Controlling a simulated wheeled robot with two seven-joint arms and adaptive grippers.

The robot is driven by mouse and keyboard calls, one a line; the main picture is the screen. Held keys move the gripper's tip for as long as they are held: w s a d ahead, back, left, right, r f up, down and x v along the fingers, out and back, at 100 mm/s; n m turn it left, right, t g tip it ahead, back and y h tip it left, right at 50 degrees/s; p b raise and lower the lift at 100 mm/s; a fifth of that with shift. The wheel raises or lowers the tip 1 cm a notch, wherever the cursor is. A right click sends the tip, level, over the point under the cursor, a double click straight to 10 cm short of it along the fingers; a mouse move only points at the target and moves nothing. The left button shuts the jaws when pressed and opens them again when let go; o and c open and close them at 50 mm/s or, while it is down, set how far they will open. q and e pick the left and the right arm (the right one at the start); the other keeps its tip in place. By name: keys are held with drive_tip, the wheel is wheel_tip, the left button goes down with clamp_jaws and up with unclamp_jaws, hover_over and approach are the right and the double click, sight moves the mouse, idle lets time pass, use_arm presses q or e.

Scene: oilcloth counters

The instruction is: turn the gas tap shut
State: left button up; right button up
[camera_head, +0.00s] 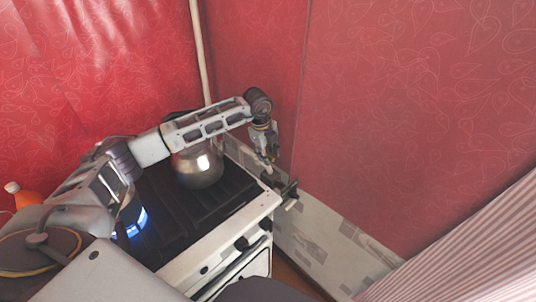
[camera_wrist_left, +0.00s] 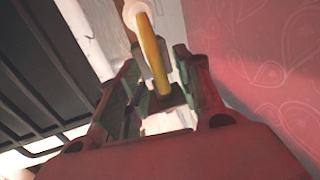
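In the left wrist view, a yellow bar with a pale round end (camera_wrist_left: 150,50) runs down between the fingers of my left gripper (camera_wrist_left: 165,92). It looks like the tap's handle. The fingers stand apart on either side of the bar, with gaps showing, so I see no firm grip. In the head view, my left gripper (camera_head: 284,187) points down at the right back corner of the white stove (camera_head: 225,255), close to the wall. The tap cannot be made out clearly there. My right gripper is not in view.
A blue flame (camera_head: 138,222) burns on the stove's left side, under my left arm. A shiny kettle (camera_head: 200,168) stands on the black grate behind. A pale pipe (camera_head: 200,50) runs down the red wall. An orange bottle (camera_head: 24,198) stands at the far left.

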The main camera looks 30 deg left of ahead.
use_arm(q)
drive_tip(key=shift+f, duration=0.15)
clamp_jaws()
idle(0.4)
